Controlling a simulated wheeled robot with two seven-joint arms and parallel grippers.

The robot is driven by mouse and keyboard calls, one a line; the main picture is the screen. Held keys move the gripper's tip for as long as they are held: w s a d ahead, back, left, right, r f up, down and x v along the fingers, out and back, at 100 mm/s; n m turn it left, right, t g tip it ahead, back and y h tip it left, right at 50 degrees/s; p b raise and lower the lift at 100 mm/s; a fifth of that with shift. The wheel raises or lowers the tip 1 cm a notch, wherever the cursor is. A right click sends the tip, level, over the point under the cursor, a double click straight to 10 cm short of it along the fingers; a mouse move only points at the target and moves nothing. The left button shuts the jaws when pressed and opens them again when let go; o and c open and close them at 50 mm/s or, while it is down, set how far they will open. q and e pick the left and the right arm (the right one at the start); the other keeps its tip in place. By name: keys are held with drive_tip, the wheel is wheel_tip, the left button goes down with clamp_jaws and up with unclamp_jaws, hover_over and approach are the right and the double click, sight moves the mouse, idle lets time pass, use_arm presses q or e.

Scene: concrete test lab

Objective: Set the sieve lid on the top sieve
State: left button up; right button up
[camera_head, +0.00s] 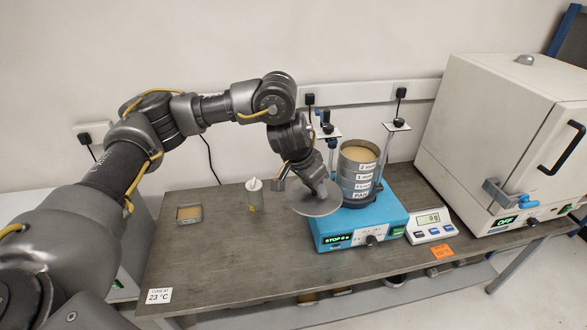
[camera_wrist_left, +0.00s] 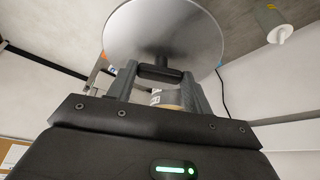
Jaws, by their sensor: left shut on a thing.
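The sieve lid (camera_head: 318,203) is a flat round grey metal disc in the head view. My left gripper (camera_head: 322,186) is shut on its knob and holds it just left of the sieve stack. In the left wrist view the lid (camera_wrist_left: 165,28) fills the top, with the dark knob between the fingers of my left gripper (camera_wrist_left: 158,75). The sieve stack (camera_head: 356,185) stands upright on the blue shaker (camera_head: 362,222). Its top sieve (camera_head: 359,151) is open and shows tan material inside. My right gripper is not in view.
Two rods with clamp plates (camera_head: 397,126) rise beside the stack. A balance (camera_head: 430,224) and a large white oven (camera_head: 500,140) stand to the right.

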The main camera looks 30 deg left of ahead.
sight(312, 211)
use_arm(q)
drive_tip(key=s+m, duration=0.1)
drive_tip(key=s, duration=0.1)
drive_tip(key=s+m, duration=0.1)
drive_tip(key=s, duration=0.1)
drive_tip(key=s+d+m+h, duration=0.1)
drive_tip(key=s, duration=0.1)
drive_tip(key=shift+d+f+g+b, duration=0.1)
drive_tip(key=shift+f+g+b, duration=0.2)
drive_tip(key=shift+f+b, duration=0.1)
drive_tip(key=s+a+f+m+b, duration=0.1)
drive_tip(key=s+f+b, duration=0.2)
drive_tip(key=f+b, duration=0.2)
drive_tip(key=s+a+f+m+h+b, duration=0.1)
drive_tip(key=s+f+b, duration=0.3)
drive_tip(key=f+b, duration=0.2)
wheel_tip(312, 211, down, 2)
drive_tip(key=shift+s+a+f+m+g, duration=0.2)
drive_tip(key=shift+m+g, duration=0.1)
drive_tip(key=shift+m, duration=0.1)
